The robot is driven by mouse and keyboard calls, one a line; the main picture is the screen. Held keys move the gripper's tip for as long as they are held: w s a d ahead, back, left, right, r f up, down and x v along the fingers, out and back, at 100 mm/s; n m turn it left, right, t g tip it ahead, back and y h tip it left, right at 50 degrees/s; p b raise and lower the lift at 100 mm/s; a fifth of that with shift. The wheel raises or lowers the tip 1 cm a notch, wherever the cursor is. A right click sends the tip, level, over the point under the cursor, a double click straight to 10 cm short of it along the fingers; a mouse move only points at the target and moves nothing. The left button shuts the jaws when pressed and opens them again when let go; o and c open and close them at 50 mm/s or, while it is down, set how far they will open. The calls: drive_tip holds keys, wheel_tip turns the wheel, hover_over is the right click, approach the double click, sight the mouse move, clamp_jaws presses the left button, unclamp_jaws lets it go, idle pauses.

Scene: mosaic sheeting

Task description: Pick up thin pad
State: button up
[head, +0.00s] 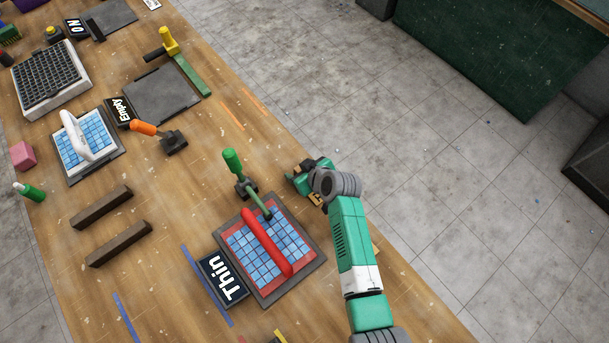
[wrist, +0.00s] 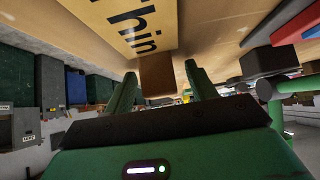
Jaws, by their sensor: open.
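A tan pad marked "Thin" (wrist: 112,14) fills the upper middle of the wrist view. A brown block (wrist: 157,76), apparently its handle, shows between the fingers of my gripper (wrist: 160,82). The gripper is open, its two green fingers either side of the block; contact cannot be told. In the head view my gripper (head: 303,183) is low over the table's right side, and my arm hides most of what lies beneath.
Left of my arm, a grey plate (head: 318,257) holds a blue tile sheet under a red bar (head: 267,243), with a green-handled clamp (head: 232,160) and a black "Thin" sign (head: 222,279). Two brown bars (head: 103,207) lie farther left. Bare floor lies right of the table.

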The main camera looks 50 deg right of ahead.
drive_tip(key=shift+c, duration=0.5)
drive_tip(key=c, duration=1.1)
